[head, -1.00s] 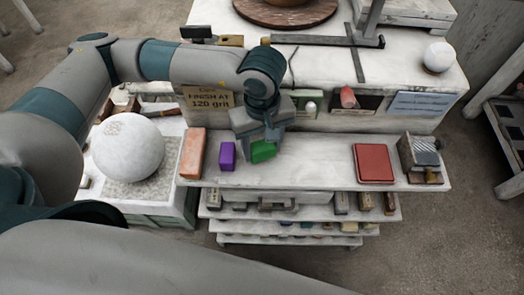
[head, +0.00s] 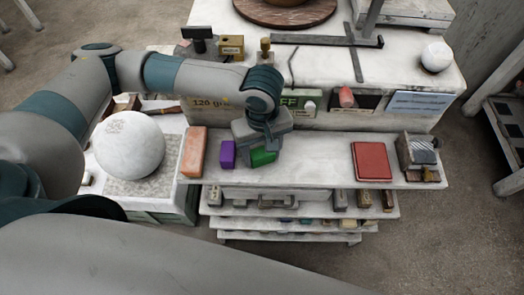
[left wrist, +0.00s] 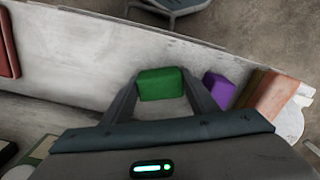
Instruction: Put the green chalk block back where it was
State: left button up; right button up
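The green chalk block (head: 263,157) is over the pale shelf board (head: 312,172), to the right of a purple block (head: 228,154). My left gripper (head: 264,147) comes down on it from above and hides its upper part. In the left wrist view the green block (left wrist: 161,84) sits between the two fingertips (left wrist: 160,78), with a finger against each side. The gripper looks shut on it. I cannot tell whether the block touches the board or hangs just above it. The purple block (left wrist: 218,90) is close beside one finger. My right gripper is not in view.
An orange-brown block (head: 193,152) stands left of the purple one. A red block (head: 371,161) and a small grey-and-wood item (head: 419,157) lie at the right. The board is bare between green and red. A white sphere (head: 129,145) rests at the left.

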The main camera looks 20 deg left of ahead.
aim_at(262, 152)
pick_arm(q)
jog(key=shift+o, duration=1.1)
jog(key=shift+r, duration=0.15)
jog(key=shift+w+r, duration=0.1)
jog(key=shift+r, duration=0.15)
notch_tip(262, 152, up, 11)
jog(key=b, duration=0.5)
jog(key=shift+r, duration=0.2)
